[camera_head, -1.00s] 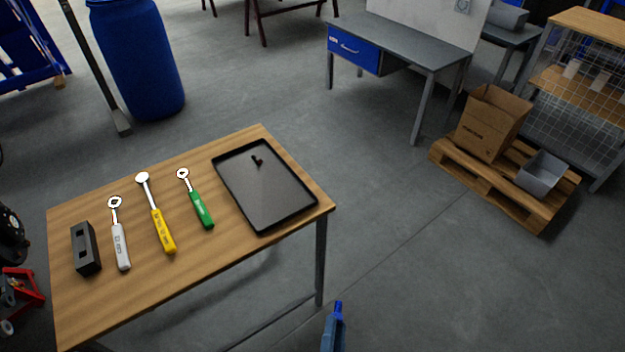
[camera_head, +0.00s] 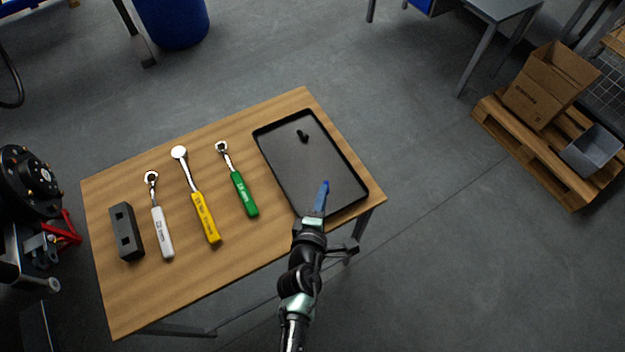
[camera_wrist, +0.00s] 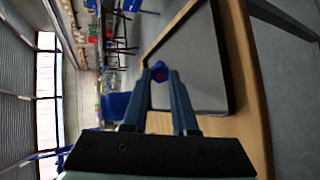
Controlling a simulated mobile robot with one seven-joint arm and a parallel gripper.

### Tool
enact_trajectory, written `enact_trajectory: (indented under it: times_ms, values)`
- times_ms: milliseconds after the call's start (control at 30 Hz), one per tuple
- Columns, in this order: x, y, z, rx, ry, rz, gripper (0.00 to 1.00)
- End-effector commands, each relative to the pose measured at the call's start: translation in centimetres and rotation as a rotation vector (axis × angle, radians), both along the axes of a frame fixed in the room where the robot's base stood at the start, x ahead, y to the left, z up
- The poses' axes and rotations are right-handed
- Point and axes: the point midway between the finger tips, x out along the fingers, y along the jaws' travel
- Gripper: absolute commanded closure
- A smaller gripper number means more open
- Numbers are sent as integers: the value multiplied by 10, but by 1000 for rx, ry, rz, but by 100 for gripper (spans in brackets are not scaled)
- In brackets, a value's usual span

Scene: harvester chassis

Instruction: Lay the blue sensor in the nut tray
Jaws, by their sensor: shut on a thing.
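The nut tray (camera_head: 290,165) is a flat black tray with a low rim at the right end of the wooden table. A small black part (camera_head: 302,134) lies in its far portion. My gripper (camera_head: 321,198) is over the tray's near right part. In the wrist view its two blue-grey fingers (camera_wrist: 160,88) are closed on the blue sensor (camera_wrist: 159,72), which shows as a small blue piece with a red spot between the fingertips. The tray (camera_wrist: 202,60) also shows behind the fingers. I cannot tell whether the sensor touches the tray.
Left of the tray on the table (camera_head: 270,240) lie a green-handled wrench (camera_head: 243,192), a yellow-handled one (camera_head: 205,217), a white-handled one (camera_head: 161,230) and a dark block (camera_head: 127,230). A pallet (camera_head: 535,145) with a cardboard box (camera_head: 548,85) stands right.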

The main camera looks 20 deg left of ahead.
Motion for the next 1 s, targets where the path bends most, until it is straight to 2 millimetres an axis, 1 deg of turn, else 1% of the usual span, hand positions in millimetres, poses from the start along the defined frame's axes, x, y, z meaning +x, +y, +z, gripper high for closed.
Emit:
enact_trajectory:
  times_ms: [33, 133, 300, 767, 1000]
  values:
    - [3, 9, 6, 16, 10, 0, 100]
    - [8, 20, 11, 51, 39, -19, 100]
    - [11, 29, 14, 84, 67, -44, 100]
    - [9, 27, 12, 83, 69, -54, 100]
    - [9, 28, -4, 83, 69, -53, 100]
